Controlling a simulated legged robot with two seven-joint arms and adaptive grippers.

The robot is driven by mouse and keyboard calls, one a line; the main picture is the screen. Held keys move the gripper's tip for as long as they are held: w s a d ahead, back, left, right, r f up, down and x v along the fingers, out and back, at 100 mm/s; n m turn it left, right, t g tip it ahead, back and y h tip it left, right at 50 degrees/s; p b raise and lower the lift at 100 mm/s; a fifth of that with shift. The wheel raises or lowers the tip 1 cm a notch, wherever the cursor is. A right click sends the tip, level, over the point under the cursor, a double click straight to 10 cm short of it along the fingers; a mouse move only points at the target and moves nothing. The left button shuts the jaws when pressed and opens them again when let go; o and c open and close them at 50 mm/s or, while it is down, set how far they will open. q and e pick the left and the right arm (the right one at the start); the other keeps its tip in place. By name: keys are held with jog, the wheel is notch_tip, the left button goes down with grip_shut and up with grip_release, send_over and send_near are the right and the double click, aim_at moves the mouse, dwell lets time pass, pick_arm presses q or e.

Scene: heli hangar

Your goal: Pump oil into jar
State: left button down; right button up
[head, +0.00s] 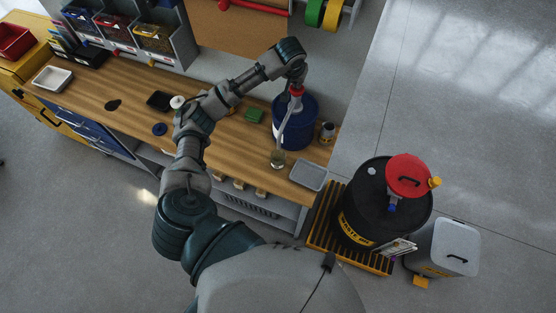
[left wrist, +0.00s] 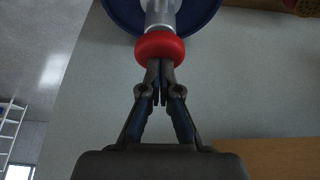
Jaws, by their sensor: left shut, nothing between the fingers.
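A blue oil drum (head: 297,133) stands on the right end of the wooden workbench. A pump with a red top (head: 296,90) rises from it, and its grey spout slants down to a small glass jar (head: 278,159) at the bench's front edge. My left gripper (head: 296,82) is over the pump top. In the left wrist view, the gripper (left wrist: 160,68) is shut, with nothing between its fingers. Its tips are at the red pump top (left wrist: 160,47); I cannot tell whether they touch. Whether the jar holds oil is too small to tell. My right gripper is not in view.
A grey tray (head: 308,175) lies right of the jar, and a small can (head: 327,132) stands right of the drum. A green block (head: 254,115) lies left of it. A black waste drum (head: 356,222) with a red funnel stands on a yellow pallet (head: 322,226) on the floor.

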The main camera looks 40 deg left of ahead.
pick_arm(q)
jog(key=shift+f, duration=0.35)
jog(key=shift+r, duration=2.9)
jog(key=shift+f, duration=0.1)
jog(key=shift+f, duration=2.85)
jog(key=shift+r, duration=0.1)
jog(key=shift+r, duration=2.85)
